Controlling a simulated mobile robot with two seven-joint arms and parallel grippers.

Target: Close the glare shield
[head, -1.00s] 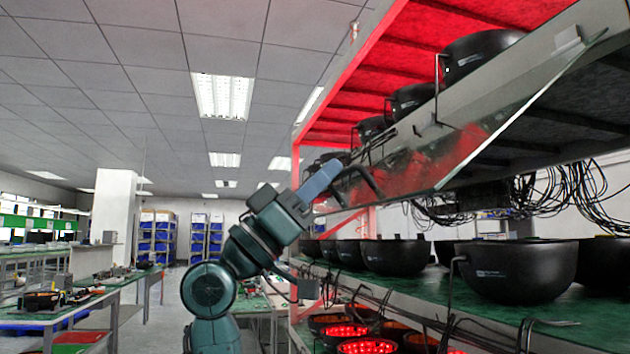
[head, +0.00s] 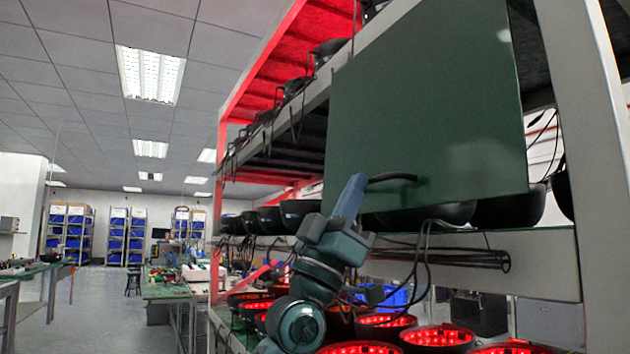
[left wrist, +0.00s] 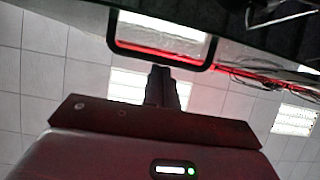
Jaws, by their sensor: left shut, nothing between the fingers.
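The glare shield (head: 430,100) is a flat dark green panel in the head view. It hangs steeply down in front of the rack's middle level from the upper shelf edge. A black bar handle (head: 392,177) sticks out near its lower left edge. The handle also shows as a dark loop in the left wrist view (left wrist: 160,56). My left gripper (head: 356,181) is shut and empty, its blue fingers pointing up beside the handle. In the left wrist view its fingertips (left wrist: 160,72) are close to the handle bar; I cannot tell whether they touch. My right gripper is not in view.
Black bowl-shaped units (head: 298,211) stand on the middle shelf, partly behind the panel. Red-lit units (head: 438,337) fill the lower level. Cables (head: 450,255) hang below the middle shelf. A pale rack post (head: 580,130) stands at right. The aisle on the left is open.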

